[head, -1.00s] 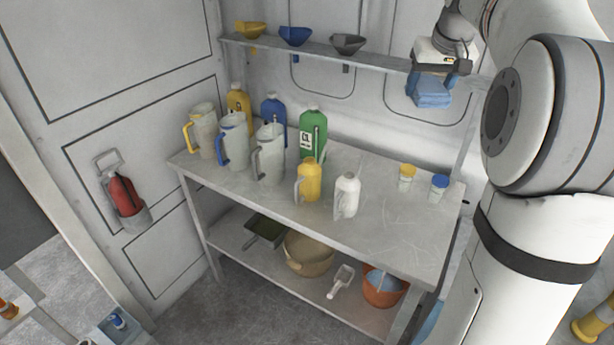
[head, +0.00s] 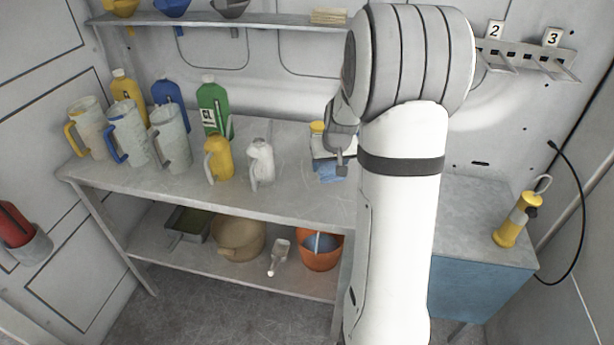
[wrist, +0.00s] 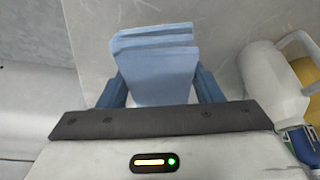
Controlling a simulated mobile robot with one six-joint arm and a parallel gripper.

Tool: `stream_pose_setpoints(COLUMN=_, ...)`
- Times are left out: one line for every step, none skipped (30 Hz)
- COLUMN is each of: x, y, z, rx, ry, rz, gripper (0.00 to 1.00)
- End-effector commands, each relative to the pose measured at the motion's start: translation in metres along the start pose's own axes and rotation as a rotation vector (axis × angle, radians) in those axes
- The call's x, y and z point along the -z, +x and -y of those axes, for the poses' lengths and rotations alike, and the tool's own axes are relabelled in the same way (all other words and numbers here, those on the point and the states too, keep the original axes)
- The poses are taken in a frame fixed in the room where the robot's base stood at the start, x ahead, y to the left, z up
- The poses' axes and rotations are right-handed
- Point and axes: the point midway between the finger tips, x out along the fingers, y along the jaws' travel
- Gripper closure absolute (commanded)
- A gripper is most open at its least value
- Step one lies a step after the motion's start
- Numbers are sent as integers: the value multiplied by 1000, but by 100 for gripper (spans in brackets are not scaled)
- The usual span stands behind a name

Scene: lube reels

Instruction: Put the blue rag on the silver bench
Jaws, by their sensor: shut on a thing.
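The blue rag (head: 331,170) is folded and hangs from my gripper (head: 335,158) over the right part of the silver bench (head: 290,190), partly behind my arm. I cannot tell whether the rag touches the bench top. In the wrist view, the rag (wrist: 155,60) is pinched between the two blue fingers of my gripper (wrist: 158,85).
A white bottle (head: 261,162) and a yellow bottle (head: 218,158) stand left of the rag. A yellow-lidded jar (head: 317,128) is just behind my gripper. Several jugs fill the bench's left. A blue cabinet (head: 480,290) with a yellow pump bottle (head: 512,222) stands right.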

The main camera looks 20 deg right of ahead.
Motion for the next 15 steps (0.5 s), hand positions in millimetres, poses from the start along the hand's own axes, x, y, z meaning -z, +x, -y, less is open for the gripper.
stream_pose_setpoints(x=-5, y=10, z=0, rx=1, ry=0, rz=7, gripper=63)
stream_pose_setpoints(x=-7, y=15, z=0, rx=2, ry=0, rz=7, gripper=63)
stream_pose_setpoints(x=-10, y=21, z=0, rx=1, ry=0, rz=6, gripper=63)
stream_pose_setpoints(x=-11, y=25, z=0, rx=1, ry=0, rz=6, gripper=63)
stream_pose_setpoints(x=-13, y=29, z=0, rx=1, ry=-1, rz=4, gripper=63)
stream_pose_setpoints(x=-14, y=32, z=1, rx=1, ry=-1, rz=4, gripper=63)
stream_pose_setpoints(x=-15, y=35, z=1, rx=2, ry=-1, rz=4, gripper=63)
stream_pose_setpoints(x=-15, y=36, z=1, rx=1, ry=-1, rz=3, gripper=63)
stream_pose_setpoints(x=-16, y=38, z=1, rx=1, ry=-1, rz=2, gripper=63)
stream_pose_setpoints(x=-17, y=40, z=1, rx=1, ry=-1, rz=2, gripper=63)
stream_pose_setpoints(x=-18, y=43, z=1, rx=1, ry=-1, rz=3, gripper=63)
stream_pose_setpoints(x=-20, y=48, z=1, rx=1, ry=-1, rz=4, gripper=63)
stream_pose_setpoints(x=-22, y=52, z=1, rx=1, ry=-1, rz=4, gripper=63)
stream_pose_setpoints(x=-24, y=56, z=1, rx=2, ry=-1, rz=5, gripper=63)
stream_pose_setpoints(x=-26, y=62, z=1, rx=2, ry=-1, rz=5, gripper=63)
